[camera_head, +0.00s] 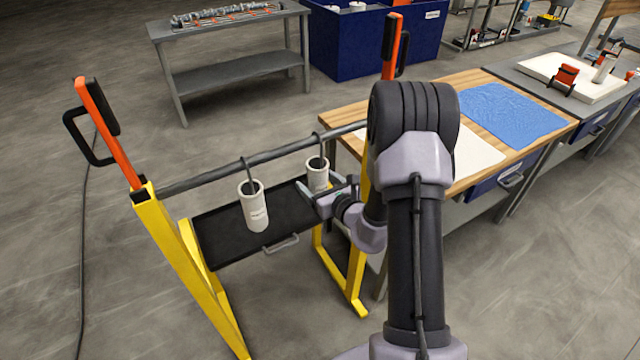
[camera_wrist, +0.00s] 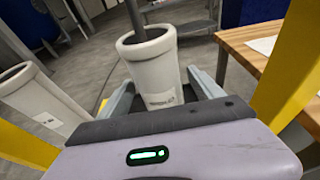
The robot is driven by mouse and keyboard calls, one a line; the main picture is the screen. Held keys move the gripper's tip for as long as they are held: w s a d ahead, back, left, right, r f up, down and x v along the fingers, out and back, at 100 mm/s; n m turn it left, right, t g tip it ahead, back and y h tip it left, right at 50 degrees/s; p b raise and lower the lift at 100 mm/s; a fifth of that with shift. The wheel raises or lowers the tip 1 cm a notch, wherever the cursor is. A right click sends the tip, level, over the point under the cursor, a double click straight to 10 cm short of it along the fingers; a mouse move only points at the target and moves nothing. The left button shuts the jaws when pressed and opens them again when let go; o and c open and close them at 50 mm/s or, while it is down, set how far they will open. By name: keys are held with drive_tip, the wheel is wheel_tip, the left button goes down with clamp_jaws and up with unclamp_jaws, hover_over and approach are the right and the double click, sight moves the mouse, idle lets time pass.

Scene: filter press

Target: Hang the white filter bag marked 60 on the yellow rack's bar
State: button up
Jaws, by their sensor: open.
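A white cylindrical filter bag (camera_head: 318,173) hangs by a dark hook from the right part of the yellow rack's bar (camera_head: 270,156). It also shows upright in the wrist view (camera_wrist: 155,68), with a label too blurred to read. My gripper (camera_head: 322,190) is open, with one finger on each side of this bag; I cannot tell whether they touch it. A second white bag (camera_head: 254,207) hangs by its own hook further left on the bar, and also appears at the left of the wrist view (camera_wrist: 42,100). I cannot tell which bag is marked 60.
A black tray (camera_head: 222,249) sits below the bar between the rack's yellow legs (camera_head: 190,265). The rack's orange-and-black uprights (camera_head: 104,125) rise at both ends. A wooden-topped workbench (camera_head: 485,82) with a blue cloth (camera_head: 511,112) stands close at right. Open floor lies to the left.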

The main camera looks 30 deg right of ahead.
drive_tip(key=a+r+p+v, duration=0.1)
drive_tip(key=p+v, duration=0.5)
drive_tip(key=v, duration=1.1)
drive_tip(key=s+a+r+n+g+y+b, duration=0.1)
drive_tip(key=a+r+n+g+y, duration=0.25)
drive_tip(key=a+n, duration=0.35)
drive_tip(key=s+a+r+n+g+y, duration=0.2)
drive_tip(key=a+r+n+y, duration=0.25)
drive_tip(key=a, duration=0.35)
drive_tip(key=s+a+r+n+g+y+b, duration=0.1)
drive_tip(key=a+r+n+g+y, duration=0.25)
drive_tip(key=a+n, duration=0.35)
drive_tip(key=s+a+n+g+h+b, duration=0.2)
drive_tip(key=s+a+n+g+h, duration=0.25)
drive_tip(key=s+n, duration=0.45)
drive_tip(key=s+d+r+n+t+h, duration=0.1)
drive_tip(key=d+r+n+t+h, duration=0.2)
drive_tip(key=d+r+t+h, duration=0.1)
drive_tip(key=d+r+h, duration=0.1)
drive_tip(key=d, duration=0.1)
drive_tip(key=shift+s+d+n+h+b, duration=0.25)
drive_tip(key=shift+d+n+h+b, duration=0.05)
drive_tip(key=shift+n+b, duration=0.1)
